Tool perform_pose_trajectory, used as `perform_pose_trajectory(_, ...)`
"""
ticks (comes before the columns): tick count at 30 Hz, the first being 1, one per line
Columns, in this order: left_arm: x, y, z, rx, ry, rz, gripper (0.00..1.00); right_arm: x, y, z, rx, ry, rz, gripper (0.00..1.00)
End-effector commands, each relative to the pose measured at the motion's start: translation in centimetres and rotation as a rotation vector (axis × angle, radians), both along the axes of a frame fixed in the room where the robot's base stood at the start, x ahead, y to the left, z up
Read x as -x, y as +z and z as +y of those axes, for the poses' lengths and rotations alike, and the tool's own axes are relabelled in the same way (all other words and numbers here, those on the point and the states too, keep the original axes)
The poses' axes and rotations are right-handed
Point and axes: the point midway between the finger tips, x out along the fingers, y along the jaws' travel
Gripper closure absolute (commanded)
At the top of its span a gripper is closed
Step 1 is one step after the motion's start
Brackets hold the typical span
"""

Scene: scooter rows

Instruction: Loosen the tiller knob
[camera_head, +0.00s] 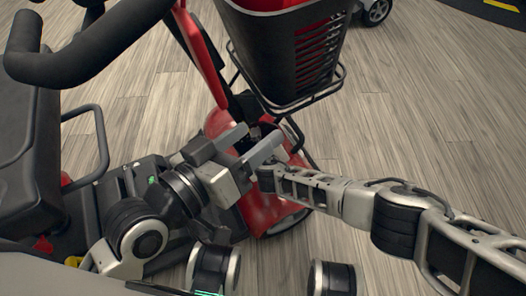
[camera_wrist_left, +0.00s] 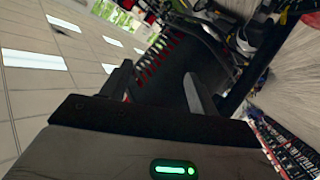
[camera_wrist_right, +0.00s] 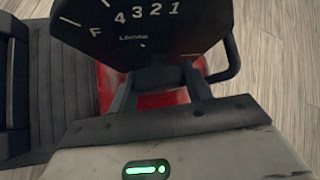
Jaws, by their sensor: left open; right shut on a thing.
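The tiller knob (camera_wrist_right: 156,78) is a dark piece at the lower edge of a black dial plate (camera_wrist_right: 110,28) marked F, 4, 3, 2, 1 and a small word that looks like LOOSEN. My right gripper (camera_wrist_right: 160,90) is shut on the knob, with one finger on each side. In the head view the right arm reaches in from the right, and its fingertips and the knob are hidden behind my left gripper. My left gripper (camera_head: 240,146) is open and empty, over the red scooter front. In the left wrist view its fingers (camera_wrist_left: 155,86) stand apart.
The red scooter (camera_head: 262,212) stands on a wood floor (camera_head: 420,110). Its black basket (camera_head: 285,50) hangs just above my left gripper. A black handlebar (camera_head: 95,45) and seat (camera_head: 25,170) are at the left. Free floor lies at the right.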

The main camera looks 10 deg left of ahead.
Motion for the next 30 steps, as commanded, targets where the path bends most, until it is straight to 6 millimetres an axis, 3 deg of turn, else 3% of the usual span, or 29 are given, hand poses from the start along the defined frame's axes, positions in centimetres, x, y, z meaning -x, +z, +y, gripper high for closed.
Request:
perform_pose_trajectory(9, 0.0, 0.0, 0.0, 0.0, 0.0, 0.0, 0.4, 0.1, -0.2, -0.2, 0.004, -0.002, 0.002, 0.74)
perform_pose_trajectory(10, 0.0, 0.0, 0.0, 0.0, 0.0, 0.0, 0.4, 0.1, -0.2, -0.2, 0.005, -0.003, 0.003, 0.48)
perform_pose_trajectory(12, 0.0, 0.0, 0.0, 0.0, 0.0, -0.001, 0.4, 0.1, -0.2, -0.2, 0.004, -0.002, 0.004, 0.29)
perform_pose_trajectory(23, 0.0, 0.5, 0.0, -0.008, 0.002, -0.005, 0.4, 0.3, 0.3, -0.1, 0.002, 0.0, 0.002, 0.29)
perform_pose_trajectory(25, -0.1, 1.0, 0.2, -0.028, 0.007, -0.009, 0.4, 0.7, 0.8, -0.3, 0.003, -0.002, 0.004, 0.29)
perform_pose_trajectory(30, 0.3, -0.2, 0.8, -0.179, 0.012, 0.034, 0.4, 2.8, 3.2, -0.9, 0.002, 0.001, 0.005, 0.29)
